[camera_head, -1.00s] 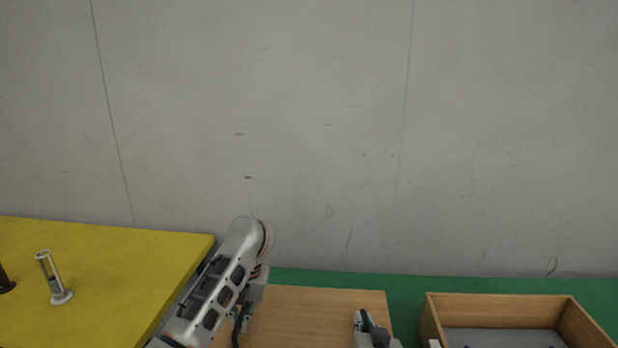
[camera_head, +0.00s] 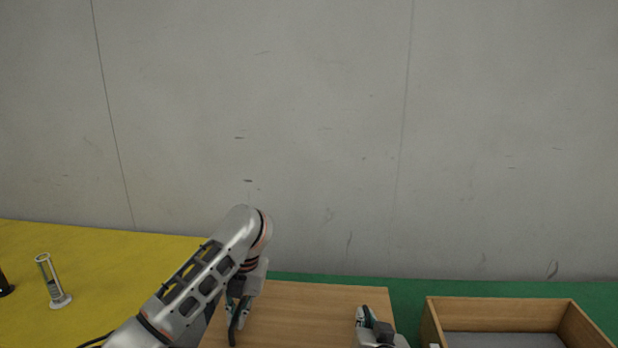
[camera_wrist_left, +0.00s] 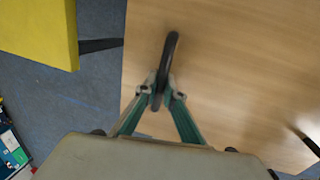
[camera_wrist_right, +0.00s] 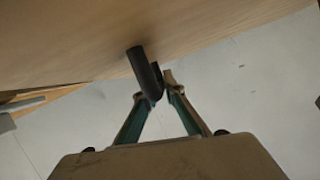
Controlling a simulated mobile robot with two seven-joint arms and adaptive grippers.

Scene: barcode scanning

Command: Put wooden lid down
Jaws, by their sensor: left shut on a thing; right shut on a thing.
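The wooden lid (camera_head: 305,310) is a flat light-brown board, held between my two arms left of the open box. In the left wrist view the lid (camera_wrist_left: 235,75) has a dark handle (camera_wrist_left: 169,62), and my left gripper (camera_wrist_left: 160,92) is shut on it. My left gripper (camera_head: 238,312) also shows over the lid's left part in the head view. My right gripper (camera_wrist_right: 157,90) is shut on another dark handle (camera_wrist_right: 144,72) of the lid (camera_wrist_right: 120,35). In the head view my right gripper (camera_head: 368,322) is at the lid's right side. The lid's near edge is cut off.
An open wooden box (camera_head: 432,325) with a grey inside stands at the right on a green surface (camera_head: 408,295). A yellow table (camera_head: 110,270) at the left carries a clear-and-white cylindrical holder (camera_head: 54,282) and a dark object (camera_head: 4,284). A grey wall (camera_head: 300,130) closes the back.

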